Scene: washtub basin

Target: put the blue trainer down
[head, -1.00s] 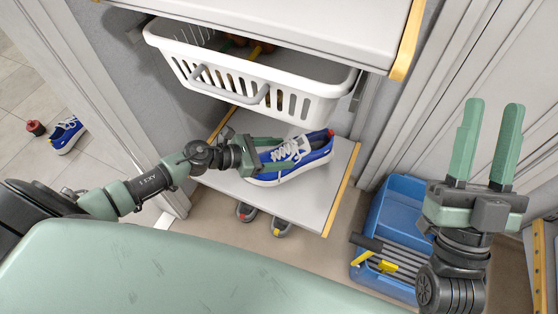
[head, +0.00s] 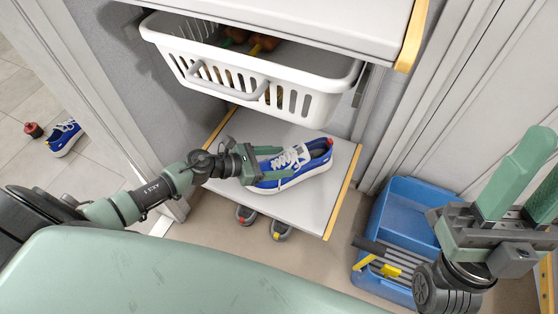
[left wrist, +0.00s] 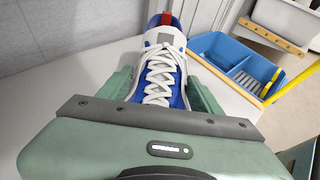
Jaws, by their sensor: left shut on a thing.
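The blue trainer (head: 310,168) with white laces and a white sole is over the white lower shelf (head: 315,205), its red-tabbed end pointing to the upper right. My left gripper (head: 272,167) is shut on it, with one finger on each side. I cannot tell whether the sole touches the shelf. In the left wrist view the trainer (left wrist: 163,60) lies between the two green fingers, laces up. My right gripper (head: 528,180) is raised at the right, open and empty. A second blue trainer (head: 66,137) lies on the tiled floor at the far left.
A white basket (head: 250,75) hangs close above the shelf, under a white top board (head: 290,25). Two grey shoes (head: 262,222) are on the floor below the shelf. A blue crate (head: 405,215) stands to the right. A red spool-like object (head: 33,130) is at the far left.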

